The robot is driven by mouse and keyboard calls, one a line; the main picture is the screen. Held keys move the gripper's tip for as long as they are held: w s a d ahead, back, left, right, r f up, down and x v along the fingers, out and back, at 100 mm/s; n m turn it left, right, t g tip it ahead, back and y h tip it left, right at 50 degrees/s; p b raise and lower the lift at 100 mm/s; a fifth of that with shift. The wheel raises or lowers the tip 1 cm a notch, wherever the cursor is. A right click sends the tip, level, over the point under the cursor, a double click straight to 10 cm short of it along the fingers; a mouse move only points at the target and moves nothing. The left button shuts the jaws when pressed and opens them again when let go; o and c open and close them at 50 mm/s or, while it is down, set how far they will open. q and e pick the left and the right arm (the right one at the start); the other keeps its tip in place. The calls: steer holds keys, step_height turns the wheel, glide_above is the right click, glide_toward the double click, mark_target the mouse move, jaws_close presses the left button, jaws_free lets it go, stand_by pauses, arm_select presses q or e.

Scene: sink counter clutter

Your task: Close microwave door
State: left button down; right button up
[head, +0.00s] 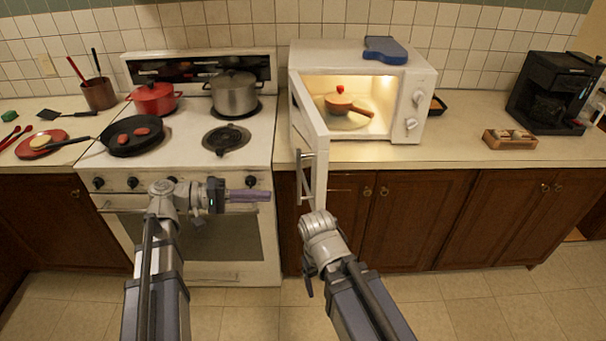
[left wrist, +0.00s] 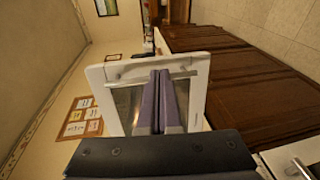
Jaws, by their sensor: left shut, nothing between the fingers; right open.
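The white microwave (head: 417,90) stands on the counter right of the stove. Its door (head: 311,120) is swung wide open on the left side and points out toward me, with a handle (head: 305,178) on its outer face. The lit inside holds a small orange-brown pan (head: 345,104). My left gripper (head: 262,195) is shut and empty, in front of the oven, left of and apart from the door. In the left wrist view the door (left wrist: 197,90) stands beyond the purple fingertips (left wrist: 160,82). My right wrist is below the door; its fingers are hidden.
The stove on the left holds a black frying pan (head: 131,136), a red pot (head: 154,98) and a steel pot (head: 234,94). A coffee maker (head: 553,92) and a wooden tray (head: 510,139) stand at right. Counter before the microwave is clear.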

mark_target(316, 173)
arm_select(q)
steer(key=w+a+r+t+h, duration=0.1)
steer(key=a+r+h, duration=0.1)
steer(key=a+r, duration=0.1)
steer(key=w+d, duration=0.1)
steer(key=d, duration=0.8)
steer(key=w+d, duration=0.1)
steer(key=d, duration=0.3)
steer(key=shift+w+d+r, duration=0.15)
steer(key=shift+w+d, duration=0.2)
steer(key=shift+d, duration=0.05)
